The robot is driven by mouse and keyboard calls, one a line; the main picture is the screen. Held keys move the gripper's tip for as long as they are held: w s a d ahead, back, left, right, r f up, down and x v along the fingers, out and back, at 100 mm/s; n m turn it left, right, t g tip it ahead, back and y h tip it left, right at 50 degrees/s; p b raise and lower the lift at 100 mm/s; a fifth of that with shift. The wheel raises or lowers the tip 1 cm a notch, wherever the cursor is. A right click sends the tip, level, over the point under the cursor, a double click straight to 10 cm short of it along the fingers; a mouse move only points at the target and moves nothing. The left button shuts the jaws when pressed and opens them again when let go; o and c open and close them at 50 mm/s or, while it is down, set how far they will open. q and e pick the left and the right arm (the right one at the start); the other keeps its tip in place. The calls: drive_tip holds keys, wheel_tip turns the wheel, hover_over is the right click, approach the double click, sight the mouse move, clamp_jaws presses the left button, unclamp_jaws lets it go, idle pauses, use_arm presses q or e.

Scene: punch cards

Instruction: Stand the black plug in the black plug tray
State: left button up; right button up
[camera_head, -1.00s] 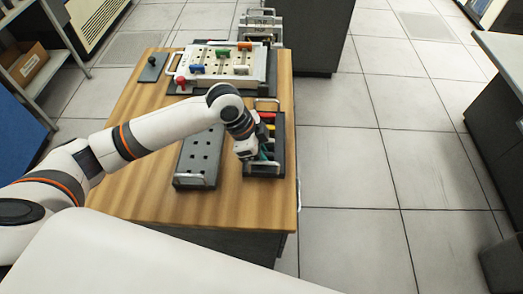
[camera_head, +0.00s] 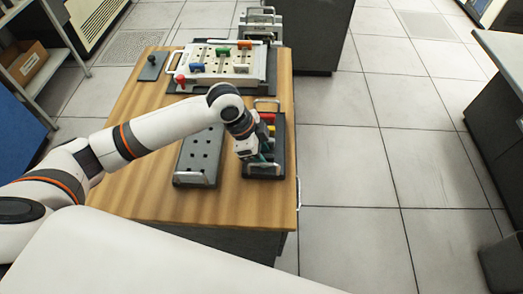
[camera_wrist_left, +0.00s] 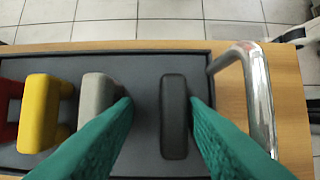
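The black plug (camera_wrist_left: 174,116) shows in the left wrist view, at the handle end of a dark tray (camera_head: 277,150) that holds several coloured plugs. My left gripper (camera_wrist_left: 161,106) is open over this end, its teal fingers on either side of the black plug. The plug is nearer the right finger, and I cannot tell whether they touch. A grey plug (camera_wrist_left: 98,94) stands just beyond the left finger. In the head view my left gripper (camera_head: 262,157) hides the black plug. My right gripper is not in view.
Yellow (camera_wrist_left: 40,112) and red (camera_wrist_left: 8,110) plugs stand farther along the dark tray. A metal handle (camera_wrist_left: 257,95) rises close to the right finger. A grey perforated tray (camera_head: 186,179) lies left of it. A white board (camera_head: 262,65) with coloured plugs stands behind.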

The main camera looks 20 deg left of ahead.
use_arm(q)
drive_tip(key=v, duration=1.2)
